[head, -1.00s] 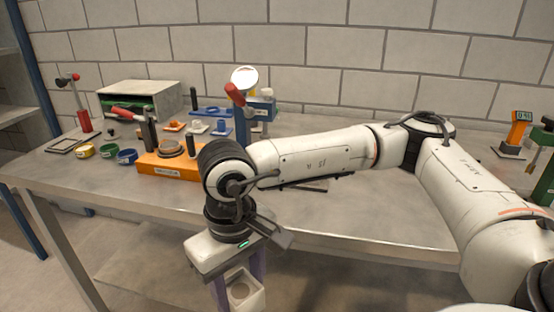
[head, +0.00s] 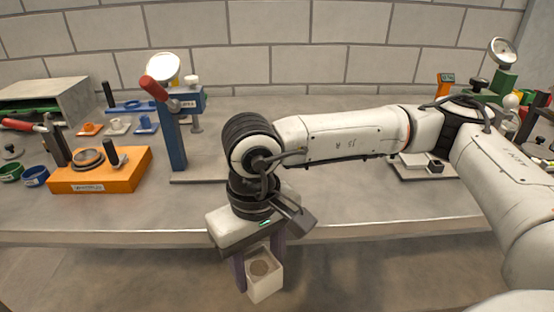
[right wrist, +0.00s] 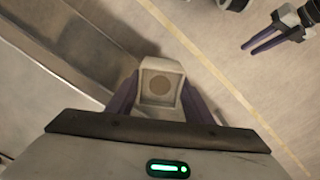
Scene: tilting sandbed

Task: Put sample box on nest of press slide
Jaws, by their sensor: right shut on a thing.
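The sample box (head: 264,278) is a small white open-topped box with a round brownish disc inside. My right gripper (head: 262,262) is shut on it, with purple fingers at its sides, and holds it in front of the table edge, below the tabletop. The box also shows in the right wrist view (right wrist: 161,86) between the fingers. My left gripper (right wrist: 262,40) shows at the top right of the right wrist view, fingers apart and empty. A blue press-like stand (head: 176,135) with a red lever stands on the table. I cannot make out which part is the press slide's nest.
An orange block (head: 125,170) with a ring sits left of the blue stand. Blue and green rings (head: 36,175) lie farther left. A flat plate (head: 405,176) with a small white piece lies behind my right arm. The table's front edge (head: 350,232) is clear.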

